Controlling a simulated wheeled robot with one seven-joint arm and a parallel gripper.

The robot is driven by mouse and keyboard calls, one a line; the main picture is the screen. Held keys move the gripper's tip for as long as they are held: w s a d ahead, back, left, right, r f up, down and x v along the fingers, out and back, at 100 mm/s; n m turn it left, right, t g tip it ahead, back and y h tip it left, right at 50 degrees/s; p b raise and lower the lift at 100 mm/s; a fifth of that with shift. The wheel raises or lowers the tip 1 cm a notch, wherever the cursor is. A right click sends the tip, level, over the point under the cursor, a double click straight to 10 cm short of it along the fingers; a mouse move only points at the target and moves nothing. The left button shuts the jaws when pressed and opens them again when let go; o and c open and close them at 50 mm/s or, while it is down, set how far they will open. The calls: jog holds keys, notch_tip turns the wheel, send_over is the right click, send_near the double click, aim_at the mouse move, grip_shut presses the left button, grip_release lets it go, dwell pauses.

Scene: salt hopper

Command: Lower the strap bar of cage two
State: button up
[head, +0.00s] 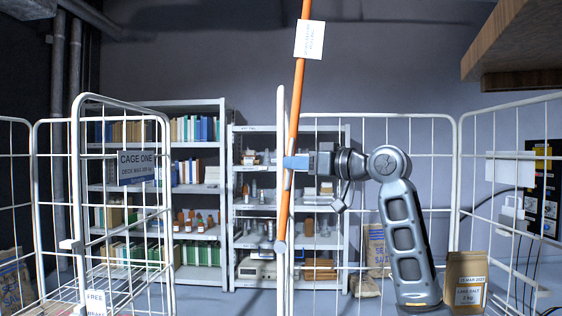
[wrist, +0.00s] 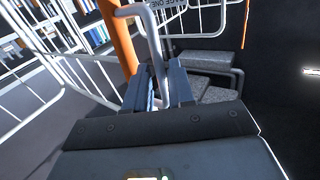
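The orange strap bar (head: 301,75) stands raised and nearly upright, with a white tag (head: 309,40) high on it. Its lower end meets a grey round fitting at the white mesh cage front. It also shows in the wrist view (wrist: 121,45). My gripper (head: 291,163) is at the bar's lower half, reaching in from the right. In the wrist view, a bent grey handle (wrist: 152,35) beside the orange bar runs down between my fingers (wrist: 160,88), which look closed about it. The contact itself is partly hidden.
Cage one, with its sign (head: 137,167), stands at left. Shelves (head: 190,105) of books and jars stand behind the mesh. A brown salt bag (head: 466,280) stands lower right beside my arm. A wooden ledge (head: 520,75) overhangs at upper right.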

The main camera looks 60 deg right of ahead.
jog(key=x, duration=0.4)
jog(key=shift+w+p, duration=0.2)
jog(key=shift+p, duration=0.2)
grip_shut()
jog(key=shift+d, duration=0.1)
